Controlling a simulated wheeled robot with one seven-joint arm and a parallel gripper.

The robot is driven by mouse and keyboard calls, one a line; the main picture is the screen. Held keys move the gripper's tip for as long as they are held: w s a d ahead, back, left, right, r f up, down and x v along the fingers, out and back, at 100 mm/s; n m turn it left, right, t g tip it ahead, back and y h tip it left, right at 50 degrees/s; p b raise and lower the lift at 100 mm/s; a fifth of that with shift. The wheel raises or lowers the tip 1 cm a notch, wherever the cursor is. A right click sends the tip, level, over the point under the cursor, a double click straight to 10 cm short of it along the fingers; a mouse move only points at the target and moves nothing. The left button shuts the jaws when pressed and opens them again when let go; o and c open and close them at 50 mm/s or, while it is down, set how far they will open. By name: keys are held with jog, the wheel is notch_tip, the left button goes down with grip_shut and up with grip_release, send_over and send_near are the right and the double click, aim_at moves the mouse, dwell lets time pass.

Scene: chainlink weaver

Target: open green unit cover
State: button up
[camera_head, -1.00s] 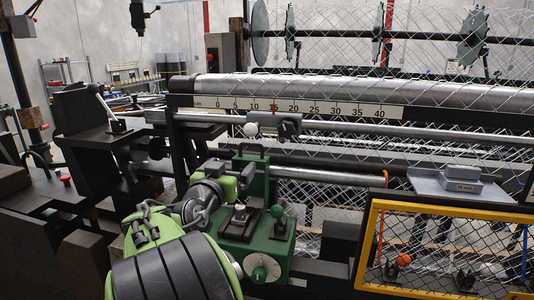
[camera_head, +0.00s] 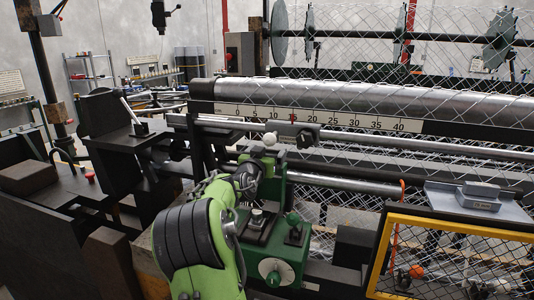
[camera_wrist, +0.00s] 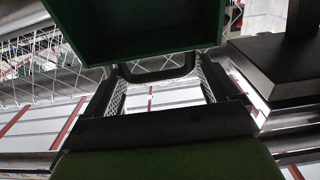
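The green unit (camera_head: 285,255) stands right of my arm in the head view, with a round dial on its front and a green knob on top. My arm hides part of it, and my gripper's fingers are hidden there. In the wrist view a green box-like part (camera_wrist: 140,30), seen into its hollow side, fills the top. A black U-shaped handle (camera_wrist: 160,73) hangs at its lower edge. My gripper (camera_wrist: 162,88) has its two fingers wide apart, one toward each end of the handle. Contact with the handle cannot be told.
A long roller with a number scale (camera_head: 320,118) and wire mesh lie behind the unit. Dark machine blocks (camera_head: 110,260) crowd the left.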

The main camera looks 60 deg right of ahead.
jog(key=c, duration=1.1)
jog(key=shift+o, duration=0.2)
jog(key=b, duration=0.3)
jog(key=shift+a+f+h, duration=0.25)
jog(key=shift+a+h, duration=0.05)
jog(key=shift+a, duration=0.1)
jog(key=shift+a+b, duration=0.35)
jog(key=shift+b, duration=0.75)
jog(key=b, duration=0.2)
jog(key=a+h+b, duration=0.1)
jog(key=b, duration=0.1)
jog(key=shift+s+a+r, duration=0.1)
jog(key=shift+s+a, duration=0.05)
jog(key=shift+a, duration=0.15)
jog(key=shift+s+a+r+h+b, duration=0.1)
jog(key=shift+a+r+h+b, duration=0.15)
jog(key=shift+h+b, duration=0.2)
